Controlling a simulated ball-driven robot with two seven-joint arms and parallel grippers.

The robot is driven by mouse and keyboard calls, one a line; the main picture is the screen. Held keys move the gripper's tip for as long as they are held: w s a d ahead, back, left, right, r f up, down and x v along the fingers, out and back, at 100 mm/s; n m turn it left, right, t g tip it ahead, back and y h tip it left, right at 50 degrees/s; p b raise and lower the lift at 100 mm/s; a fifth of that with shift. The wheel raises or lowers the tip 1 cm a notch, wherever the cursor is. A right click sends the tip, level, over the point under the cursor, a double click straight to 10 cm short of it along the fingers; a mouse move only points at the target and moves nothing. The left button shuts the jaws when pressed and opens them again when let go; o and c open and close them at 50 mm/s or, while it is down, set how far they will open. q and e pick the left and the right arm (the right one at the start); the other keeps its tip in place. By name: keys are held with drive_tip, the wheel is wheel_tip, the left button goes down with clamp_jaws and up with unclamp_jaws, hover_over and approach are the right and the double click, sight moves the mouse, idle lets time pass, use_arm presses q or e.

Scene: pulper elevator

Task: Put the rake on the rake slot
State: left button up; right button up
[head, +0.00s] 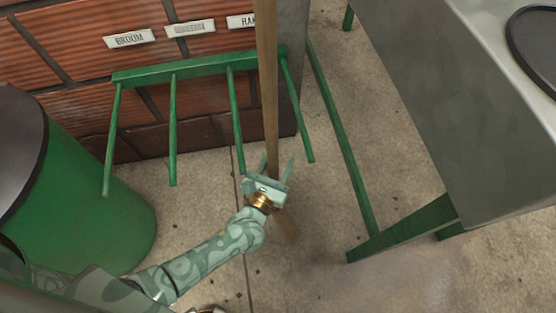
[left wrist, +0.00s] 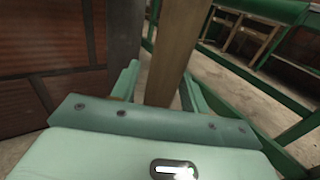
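A long wooden pole, taken as the rake handle (head: 267,90), runs from the top edge of the head view down past my left gripper (head: 272,172). Its head is out of view. The gripper's two fingers stand on either side of the pole and appear shut on it; the left wrist view shows the pole (left wrist: 170,50) between the fingers (left wrist: 158,92). The green rack (head: 180,69) has several long pegs on a brick wall. The pole crosses in front of it near the two right pegs. The "RAK" label (head: 241,21) is partly hidden by the pole. My right gripper is not visible.
A "BROOM" label (head: 129,39) and a middle label (head: 190,28) are on the wall. A green bin (head: 95,215) stands at left. A metal table (head: 440,90) with green legs is at right. Concrete floor (head: 330,215) is clear between.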

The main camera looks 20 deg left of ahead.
use_arm(q)
drive_tip(key=shift+s+r, duration=0.1)
drive_tip(key=shift+s, duration=0.15)
drive_tip(key=s+p, duration=0.3)
drive_tip(key=s, duration=0.8)
drive_tip(key=shift+s, duration=0.3)
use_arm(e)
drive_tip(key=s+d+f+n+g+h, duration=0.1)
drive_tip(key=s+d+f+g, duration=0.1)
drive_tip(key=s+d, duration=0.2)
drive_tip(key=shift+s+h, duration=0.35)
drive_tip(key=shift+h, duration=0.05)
use_arm(q)
drive_tip(key=shift+d, duration=0.1)
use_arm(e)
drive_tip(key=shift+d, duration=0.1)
